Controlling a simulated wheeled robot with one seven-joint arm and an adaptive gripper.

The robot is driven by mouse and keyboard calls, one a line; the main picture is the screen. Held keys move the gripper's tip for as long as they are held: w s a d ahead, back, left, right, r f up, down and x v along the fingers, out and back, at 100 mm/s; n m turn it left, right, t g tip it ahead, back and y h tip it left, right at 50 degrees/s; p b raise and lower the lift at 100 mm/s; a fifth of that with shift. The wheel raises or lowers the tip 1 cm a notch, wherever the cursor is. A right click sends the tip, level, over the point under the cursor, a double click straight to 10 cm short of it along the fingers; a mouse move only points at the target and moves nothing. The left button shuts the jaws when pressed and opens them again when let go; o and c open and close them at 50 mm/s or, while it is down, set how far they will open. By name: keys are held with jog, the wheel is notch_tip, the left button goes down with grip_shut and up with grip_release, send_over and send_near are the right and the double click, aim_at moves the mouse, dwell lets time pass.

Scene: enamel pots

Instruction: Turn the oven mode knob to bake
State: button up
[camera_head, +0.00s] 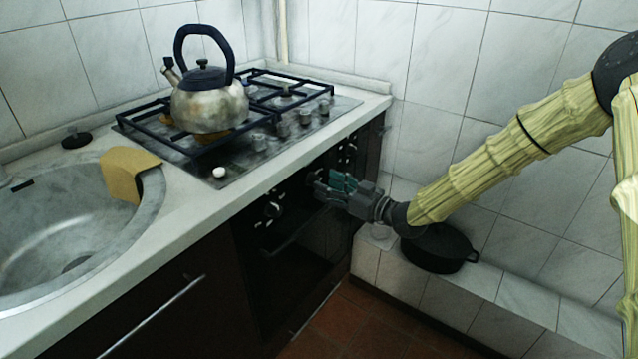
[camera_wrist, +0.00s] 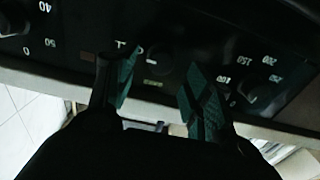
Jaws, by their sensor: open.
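The oven (camera_head: 300,235) is built in under the counter, with a dark control panel. A dark knob (camera_head: 272,210) shows at the panel's left end. My gripper (camera_head: 326,186) is at the middle of the panel and hides part of it. In the wrist view my gripper (camera_wrist: 158,82) is open, its two green-padded fingers apart close to the panel. A dark rounded shape, likely a knob (camera_wrist: 158,58), shows between them. A numbered knob (camera_wrist: 258,92) is to the right, and another dial (camera_wrist: 10,22) is at the left edge. I cannot read the mode marks or see contact.
A kettle (camera_head: 210,105) stands on the gas hob (camera_head: 228,160) above the oven. A sink (camera_head: 70,215) with a tan cloth (camera_head: 128,172) over its rim is at the left. A black pot (camera_head: 438,248) sits on a low tiled ledge, below my forearm.

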aim_at(313, 180)
jog(key=shift+x, duration=1.95)
jog(key=c, duration=1)
jog(key=shift+o, duration=0.2)
